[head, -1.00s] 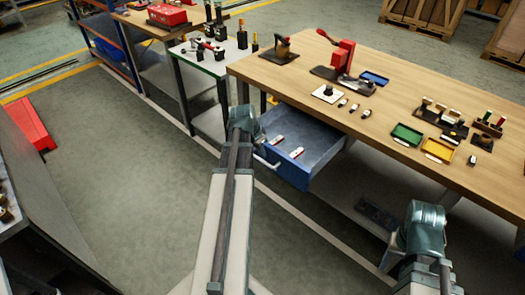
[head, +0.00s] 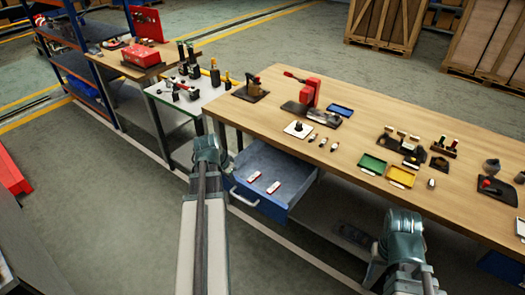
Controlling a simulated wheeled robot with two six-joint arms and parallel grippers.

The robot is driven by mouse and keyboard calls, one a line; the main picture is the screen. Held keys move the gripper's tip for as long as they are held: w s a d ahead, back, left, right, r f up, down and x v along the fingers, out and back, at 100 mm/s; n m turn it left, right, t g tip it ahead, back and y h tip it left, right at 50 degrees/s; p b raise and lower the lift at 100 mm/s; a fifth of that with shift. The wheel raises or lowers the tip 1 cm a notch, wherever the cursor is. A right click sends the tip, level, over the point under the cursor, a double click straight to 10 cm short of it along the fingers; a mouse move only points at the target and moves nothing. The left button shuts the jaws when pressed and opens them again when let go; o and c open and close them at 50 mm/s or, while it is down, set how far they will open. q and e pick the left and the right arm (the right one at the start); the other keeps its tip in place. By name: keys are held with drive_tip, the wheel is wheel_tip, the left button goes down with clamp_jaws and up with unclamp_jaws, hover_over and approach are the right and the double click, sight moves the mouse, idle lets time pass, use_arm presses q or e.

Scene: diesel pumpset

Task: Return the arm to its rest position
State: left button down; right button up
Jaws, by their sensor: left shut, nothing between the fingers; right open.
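My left arm (head: 203,205) reaches up from the bottom of the head view, left of the middle. Its far joint stands left of the open blue drawer (head: 290,207) and apart from the drawer's handle. My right arm (head: 403,245) comes in at the lower right, in front of the bench's front edge. The fingers of both grippers are hidden from view, so I see no thing held.
The wooden bench (head: 365,130) carries a red press (head: 309,92), a green tray (head: 372,164), a yellow tray (head: 401,176) and small parts. Two red-and-white items lie in the drawer, which sticks out below the bench.

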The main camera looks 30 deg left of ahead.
use_arm(q)
drive_tip(key=w+d+f+m+g, duration=0.1)
drive_tip(key=d+m+g, duration=0.25)
drive_tip(key=d, duration=2.85)
drive_tip(key=s+d+y, duration=0.1)
drive_tip(key=s+d, duration=0.4)
drive_tip(key=d, duration=0.5)
drive_tip(key=shift+g, duration=0.45)
drive_tip(key=shift+s+f, duration=0.1)
